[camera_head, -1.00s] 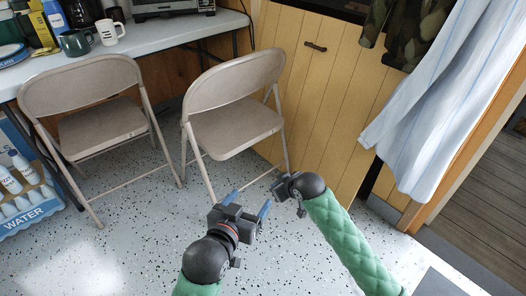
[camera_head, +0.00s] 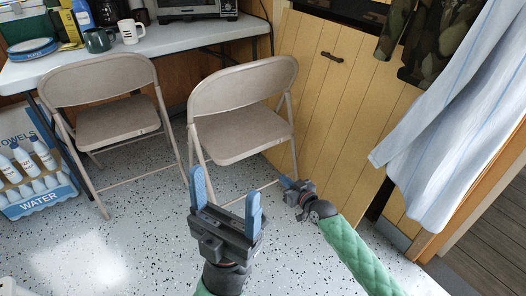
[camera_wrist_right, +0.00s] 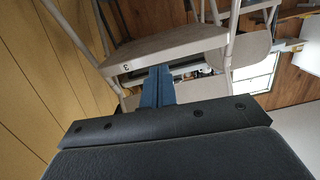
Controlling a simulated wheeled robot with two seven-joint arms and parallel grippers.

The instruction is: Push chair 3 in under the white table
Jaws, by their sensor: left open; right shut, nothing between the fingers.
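Chair 3 is the right beige folding chair (camera_head: 243,90), upright in front of the white table's (camera_head: 70,66) right end, close to the yellow cabinet. The right wrist view shows its seat edge (camera_wrist_right: 185,48) with a "3" on it. My right gripper (camera_head: 286,182) is shut and empty, low in front of this chair; in the right wrist view its blue fingertips (camera_wrist_right: 158,75) overlap the seat edge, and contact cannot be told. My left gripper (camera_head: 226,200) is open and empty, its fingers pointing up the picture toward the chair, apart from it.
A second folding chair (camera_head: 105,85) stands to the left at the table. A bottle display box (camera_head: 30,165) is on the floor at far left. Mugs (camera_head: 131,32) and a toaster oven (camera_head: 195,8) are on the table. A yellow cabinet (camera_head: 340,100) and hanging clothes bound the right. The speckled floor in front is clear.

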